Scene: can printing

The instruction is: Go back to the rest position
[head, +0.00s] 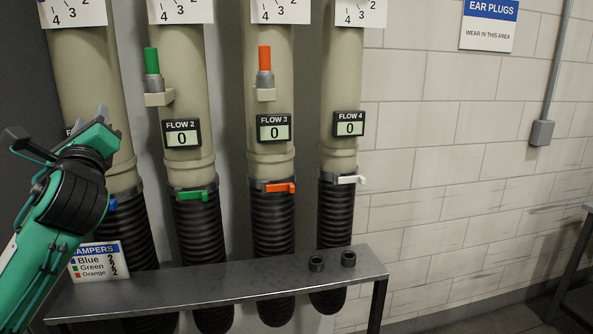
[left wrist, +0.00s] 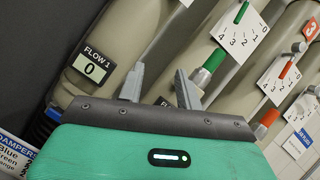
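My left gripper (head: 104,124) is raised at the left of the head view, in front of the leftmost pipe (head: 88,75). In the left wrist view its two grey fingers (left wrist: 160,88) stand apart with nothing between them. The Flow 1 display (left wrist: 90,67) reads 0 there, just beyond the fingers. A green-handled plug (head: 152,70) sits in a holder on the second pipe, and an orange-handled plug (head: 265,68) on the third. My right gripper is in neither view.
Green (head: 193,195), orange (head: 281,188) and white (head: 347,180) levers project from the pipes.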

